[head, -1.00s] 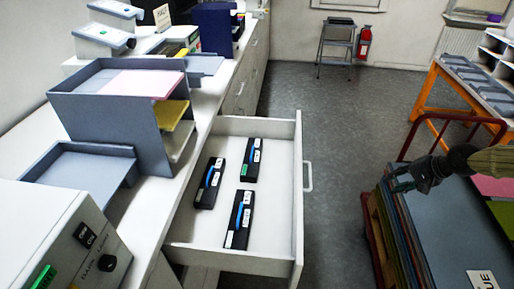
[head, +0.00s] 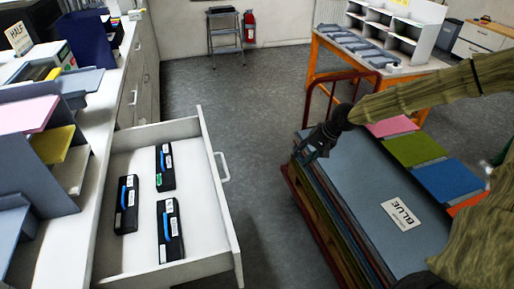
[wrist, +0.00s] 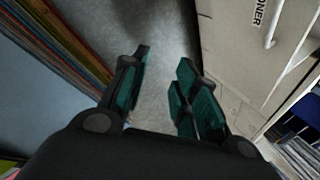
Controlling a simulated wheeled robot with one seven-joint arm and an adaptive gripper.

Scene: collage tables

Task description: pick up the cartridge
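Three black cartridges with blue strips and white labels lie in the open white drawer (head: 140,235): a back one (head: 165,180), a left one (head: 121,222) and a front one (head: 164,250). My gripper (head: 308,152) is to the right of the drawer, above the left edge of the stack of blue sheets (head: 355,200), well apart from the cartridges. In the wrist view my gripper (wrist: 160,90) has its green-padded fingers spread with bare floor between them, so it is open and empty. No cartridge shows in the wrist view.
The sheet stack sits on a cart with a red rail (head: 330,85). Shelved trays (head: 45,140) stand on the counter left of the drawer. Grey floor (head: 255,100) is free between drawer and cart. A step stool (head: 225,35) and fire extinguisher (head: 249,27) stand far back.

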